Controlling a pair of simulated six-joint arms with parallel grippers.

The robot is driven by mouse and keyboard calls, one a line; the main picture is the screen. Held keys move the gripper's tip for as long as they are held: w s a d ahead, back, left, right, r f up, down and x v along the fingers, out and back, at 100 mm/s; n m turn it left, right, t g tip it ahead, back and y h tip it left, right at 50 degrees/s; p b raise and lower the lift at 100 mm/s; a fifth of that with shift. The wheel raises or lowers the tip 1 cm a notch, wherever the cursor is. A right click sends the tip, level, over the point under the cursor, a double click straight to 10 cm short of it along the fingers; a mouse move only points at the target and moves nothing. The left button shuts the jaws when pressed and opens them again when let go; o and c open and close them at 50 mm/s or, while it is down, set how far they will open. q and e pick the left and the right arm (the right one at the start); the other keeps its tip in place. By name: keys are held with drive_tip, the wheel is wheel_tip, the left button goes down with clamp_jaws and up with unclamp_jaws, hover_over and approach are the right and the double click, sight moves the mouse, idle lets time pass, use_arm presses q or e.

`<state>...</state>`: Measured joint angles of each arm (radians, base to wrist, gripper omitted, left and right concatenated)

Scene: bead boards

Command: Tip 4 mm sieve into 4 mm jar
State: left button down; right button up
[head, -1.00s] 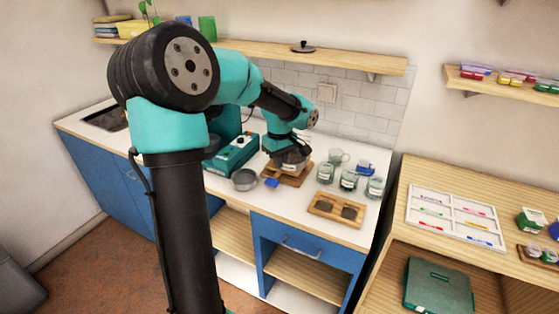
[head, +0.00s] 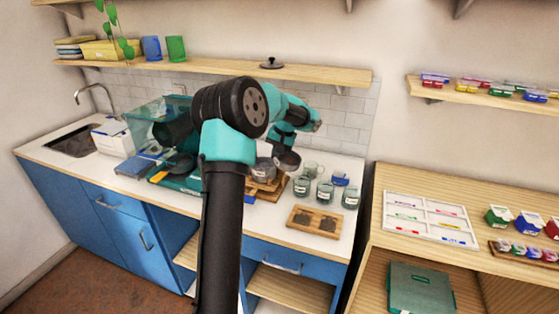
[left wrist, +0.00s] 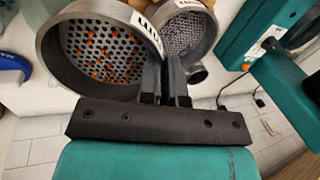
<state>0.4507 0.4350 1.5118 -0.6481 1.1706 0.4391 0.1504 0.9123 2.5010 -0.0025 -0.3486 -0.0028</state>
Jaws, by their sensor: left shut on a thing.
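My left gripper (left wrist: 166,82) is shut on a round grey metal sieve (left wrist: 101,44). In the left wrist view this sieve has wide holes with orange beads showing at them, and a white label ending in "mm"; its number cannot be read. In the head view the held sieve (head: 286,158) hangs under the left gripper (head: 289,146), above the counter. A second, finer-meshed sieve (left wrist: 186,34) is behind it, and stands on a wooden stand (head: 262,188). Three labelled glass jars stand to the right: left (head: 301,187), middle (head: 325,194), right (head: 350,198). Their labels are too small to read. My right gripper is out of view.
A wooden board (head: 293,222) with two dark round patches lies in front of the jars. A glass mug (head: 312,169) and a blue item (head: 341,179) stand behind them. A teal machine (head: 182,183) is left of the stand. My arm hides part of the counter.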

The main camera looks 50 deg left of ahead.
use_arm(q)
drive_tip(key=shift+w+a+f+m, duration=0.1)
drive_tip(key=shift+w+a+m, duration=0.15)
drive_tip(key=shift+w+m, duration=0.25)
drive_tip(key=shift+f+y, duration=0.1)
drive_tip(key=shift+y, duration=0.2)
